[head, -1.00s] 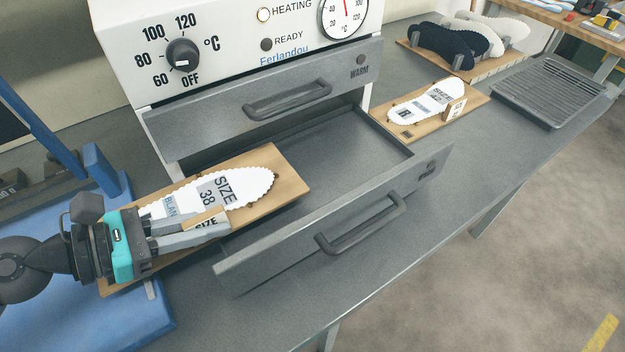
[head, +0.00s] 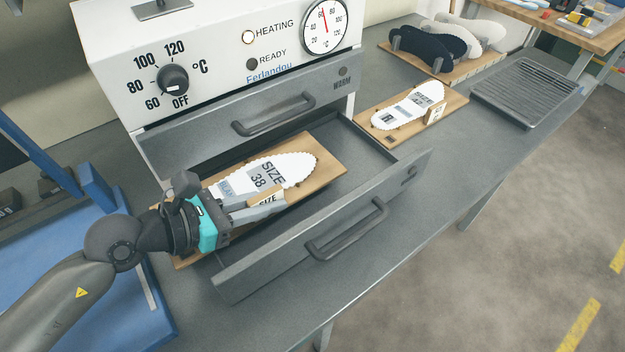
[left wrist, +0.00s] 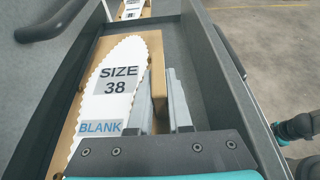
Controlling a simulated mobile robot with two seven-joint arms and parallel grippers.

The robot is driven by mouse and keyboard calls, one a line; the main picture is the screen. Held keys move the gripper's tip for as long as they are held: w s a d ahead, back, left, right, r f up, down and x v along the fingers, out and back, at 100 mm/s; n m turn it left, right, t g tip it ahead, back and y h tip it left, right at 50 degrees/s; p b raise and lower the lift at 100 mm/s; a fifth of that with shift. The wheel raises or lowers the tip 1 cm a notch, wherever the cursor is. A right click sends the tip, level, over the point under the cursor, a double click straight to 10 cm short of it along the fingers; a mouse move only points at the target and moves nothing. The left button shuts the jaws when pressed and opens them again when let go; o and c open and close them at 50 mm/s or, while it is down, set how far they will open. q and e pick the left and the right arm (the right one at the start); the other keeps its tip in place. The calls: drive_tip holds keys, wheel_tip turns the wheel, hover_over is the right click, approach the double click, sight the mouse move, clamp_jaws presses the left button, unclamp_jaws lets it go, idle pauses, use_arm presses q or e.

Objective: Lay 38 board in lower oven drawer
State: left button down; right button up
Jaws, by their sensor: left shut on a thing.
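The 38 board (head: 328,165), a wooden board with a white insole marked SIZE 38 and BLANK, lies over the open lower oven drawer (head: 270,265). Its far end is inside the drawer outline; its near end sticks out past the drawer's left side. Whether it touches the drawer floor I cannot tell. My left gripper (head: 268,203) is shut on the upright wooden block of the board. The left wrist view shows the board (left wrist: 155,45) along the drawer, beside the front panel (left wrist: 225,70). At that view's right edge is a dark and teal part, likely my right gripper (left wrist: 290,128); its fingers are unclear.
The upper drawer (head: 200,140) marked WARM is closed above. A second insole board (head: 455,100) lies right of the oven. A ribbed grey tray (head: 525,90) and a rack of insoles (head: 425,62) stand farther right. A blue stand (head: 95,185) is at left.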

sight(304, 191)
use_arm(q)
drive_tip(key=w+d, duration=0.1)
drive_tip(key=d, duration=0.1)
drive_tip(key=w+d, duration=0.2)
drive_tip(key=d, duration=0.1)
drive_tip(key=w+d, duration=0.2)
drive_tip(key=shift+w+d+p, duration=0.15)
drive_tip(key=shift+d+p, duration=0.05)
drive_tip(key=shift+p, duration=0.15)
drive_tip(key=shift+f+b, duration=1.7)
drive_tip(key=shift+b, duration=0.2)
drive_tip(key=shift+f, duration=0.15)
drive_tip(key=c, duration=0.8)
unclamp_jaws()
drive_tip(key=shift+c, duration=0.2)
drive_tip(key=shift+a+r, duration=0.2)
drive_tip(key=shift+a, duration=0.05)
drive_tip(key=v, duration=1)
drive_tip(key=shift+s+a+p, duration=0.15)
drive_tip(key=shift+s+p, duration=0.1)
drive_tip(key=shift+p, duration=0.15)
drive_tip(key=shift+s+a+r, duration=0.3)
drive_tip(key=shift+a+r, duration=0.1)
